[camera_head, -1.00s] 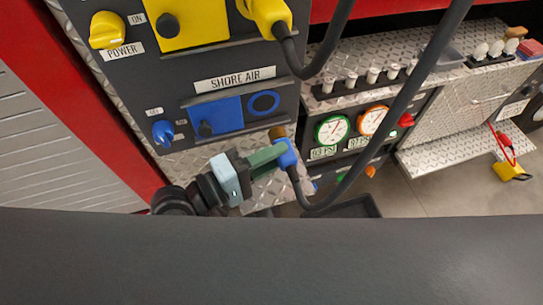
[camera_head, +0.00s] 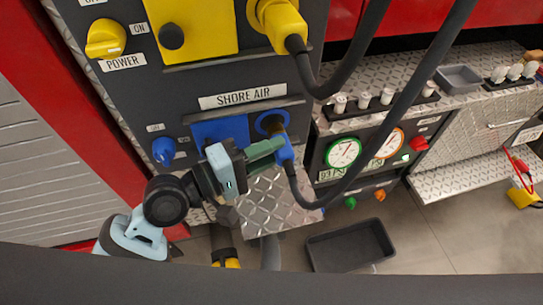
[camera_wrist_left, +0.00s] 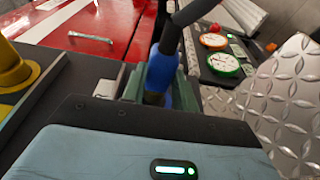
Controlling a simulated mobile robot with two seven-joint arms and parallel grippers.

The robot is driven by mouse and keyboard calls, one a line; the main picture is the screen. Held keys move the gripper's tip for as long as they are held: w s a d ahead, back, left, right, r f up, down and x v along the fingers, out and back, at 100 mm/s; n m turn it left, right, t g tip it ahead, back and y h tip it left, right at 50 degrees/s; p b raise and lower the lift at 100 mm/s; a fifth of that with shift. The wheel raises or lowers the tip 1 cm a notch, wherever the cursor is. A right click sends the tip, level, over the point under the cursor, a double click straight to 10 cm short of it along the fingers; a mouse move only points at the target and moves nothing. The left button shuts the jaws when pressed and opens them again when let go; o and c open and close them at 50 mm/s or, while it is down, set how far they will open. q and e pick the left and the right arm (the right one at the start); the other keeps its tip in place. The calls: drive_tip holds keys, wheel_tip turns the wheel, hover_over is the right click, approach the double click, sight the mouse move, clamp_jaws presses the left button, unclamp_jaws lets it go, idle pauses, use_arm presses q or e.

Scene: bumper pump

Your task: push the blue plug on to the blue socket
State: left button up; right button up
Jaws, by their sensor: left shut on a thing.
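The blue socket (camera_head: 262,122) is a round blue ring on the dark panel, under the SHORE AIR label. The blue plug (camera_head: 286,153) has a brass-coloured tip and a black hose. My left gripper (camera_head: 268,152), with green fingers, is shut on the plug. The plug's tip overlaps the lower right part of the socket in the head view; I cannot tell whether it touches or is inside. My right gripper is not in view.
The black hose (camera_head: 372,160) loops up across the view on the right. A yellow plug (camera_head: 278,22) sits in the panel above. A blue knob (camera_head: 164,150) is to the left. Gauges (camera_head: 343,152) stand to the right, and a grey tray (camera_head: 350,245) lies below.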

use_arm(q)
drive_tip(key=shift+w+a+r, duration=0.1)
drive_tip(key=shift+w, duration=0.2)
idle(0.6)
